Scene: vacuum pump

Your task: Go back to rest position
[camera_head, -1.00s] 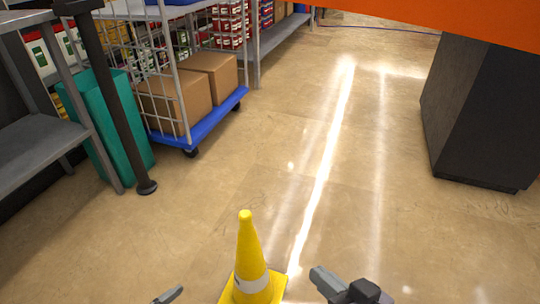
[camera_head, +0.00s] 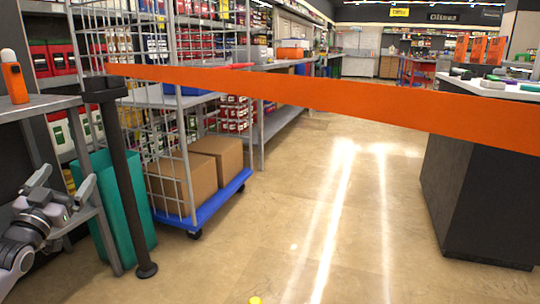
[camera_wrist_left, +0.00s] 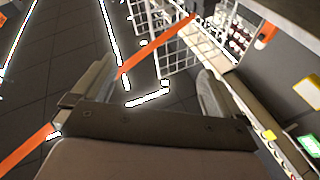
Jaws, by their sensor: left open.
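My left gripper (camera_head: 62,186) is at the left edge of the head view, its arm coming in from the left. Its two fingers are apart, with nothing between them. It appears in front of a grey metal shelf (camera_head: 40,106). In the left wrist view, my left gripper (camera_wrist_left: 153,88) also shows open and empty, with a wide gap between the fingers. My right gripper is not in view.
An orange barrier band (camera_head: 330,95) crosses the head view from a black post (camera_head: 125,180). A wire trolley with a blue base (camera_head: 215,205) holds cardboard boxes (camera_head: 190,180). A dark counter (camera_head: 485,190) stands right. A yellow tip (camera_head: 255,300) shows at the bottom. Mid-floor looks clear.

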